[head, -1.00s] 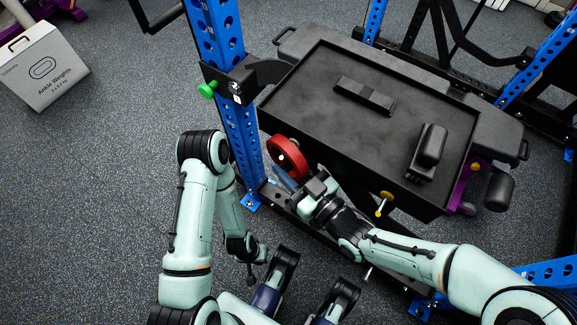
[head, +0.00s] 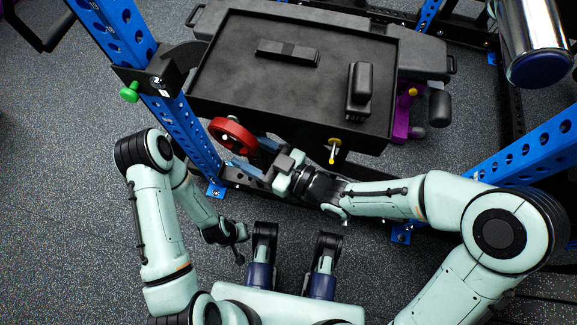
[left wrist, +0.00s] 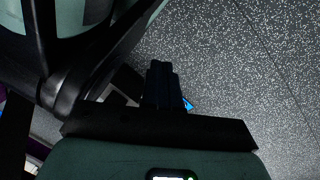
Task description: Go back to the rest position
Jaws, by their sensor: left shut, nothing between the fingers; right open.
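My right gripper (head: 254,157) is in the middle of the head view, pointing left with its blue fingers apart and nothing seen between them. It is low beside the rack, close to a red disc (head: 222,127); I cannot tell whether they touch. My left arm (head: 150,225) is bent at the left, its forearm coming down towards my base. The left gripper's fingers are hard to make out in the head view. In the left wrist view the left gripper (left wrist: 164,84) shows its dark fingers together and empty, over the speckled floor.
A black tray (head: 225,75) holds two dark objects (head: 288,52) (head: 359,90). Blue rack posts stand at left (head: 185,125) and right (head: 535,145), a yellow-knobbed pin (head: 333,150) below the tray. A shiny cylinder (head: 535,35) is at top right. Floor (head: 60,200) at left is clear.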

